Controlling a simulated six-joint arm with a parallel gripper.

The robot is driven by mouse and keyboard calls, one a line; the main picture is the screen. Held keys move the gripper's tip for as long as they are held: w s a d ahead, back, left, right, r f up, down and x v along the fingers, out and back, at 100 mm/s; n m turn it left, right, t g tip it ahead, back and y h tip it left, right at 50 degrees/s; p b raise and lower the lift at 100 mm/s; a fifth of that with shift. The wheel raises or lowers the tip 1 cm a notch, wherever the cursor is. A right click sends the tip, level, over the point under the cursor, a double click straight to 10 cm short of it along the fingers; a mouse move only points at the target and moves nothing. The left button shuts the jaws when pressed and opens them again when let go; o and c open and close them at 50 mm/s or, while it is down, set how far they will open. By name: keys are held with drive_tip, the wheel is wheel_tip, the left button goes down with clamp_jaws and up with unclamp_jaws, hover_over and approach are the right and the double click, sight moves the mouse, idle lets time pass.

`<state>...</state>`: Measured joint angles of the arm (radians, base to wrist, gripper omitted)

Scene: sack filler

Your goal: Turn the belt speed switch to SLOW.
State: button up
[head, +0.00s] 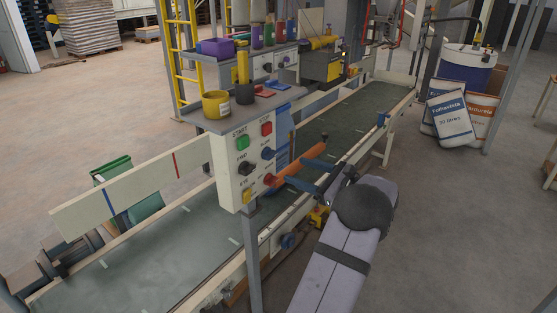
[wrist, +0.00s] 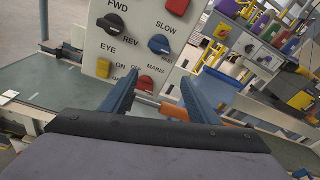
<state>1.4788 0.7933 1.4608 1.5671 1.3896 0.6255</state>
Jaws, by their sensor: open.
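The belt speed switch is a blue knob (wrist: 159,44) on the pale control panel (wrist: 128,48), between the SLOW label above it and the FAST label at its lower right. I cannot tell for sure which label it points to. It also shows on the panel's front in the head view (head: 268,153). My gripper (wrist: 162,78) is open and empty. Its two blue-grey fingers reach toward the panel, below the blue knob in the wrist view and apart from it. In the head view my gripper (head: 281,171) is just right of the panel's lower part.
A red MAINS knob (wrist: 146,84) is close to the fingertips. A black FWD/REV knob (wrist: 110,23), a yellow EYE switch (wrist: 103,67) and a red button (wrist: 178,6) share the panel. An orange bar (head: 305,163) lies behind the fingers. The green belt (head: 165,255) runs below.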

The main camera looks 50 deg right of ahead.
sight(274, 156)
drive_tip(key=shift+w+a+r+m+t+y+p, duration=0.15)
drive_tip(key=shift+w+a+r+m+t+p, duration=0.2)
drive_tip(key=shift+w, duration=0.95)
drive_tip(key=shift+w+a+r+m+t+y+p, duration=0.1)
drive_tip(key=shift+w+r+m+p, duration=0.35)
drive_tip(key=shift+w, duration=0.8)
drive_tip(key=shift+w+a+r+m+t+y+p, duration=0.2)
drive_tip(key=shift+w+r+m, duration=0.35)
drive_tip(key=shift+w, duration=0.75)
drive_tip(key=c, duration=1.1)
drive_tip(key=shift+o, duration=0.2)
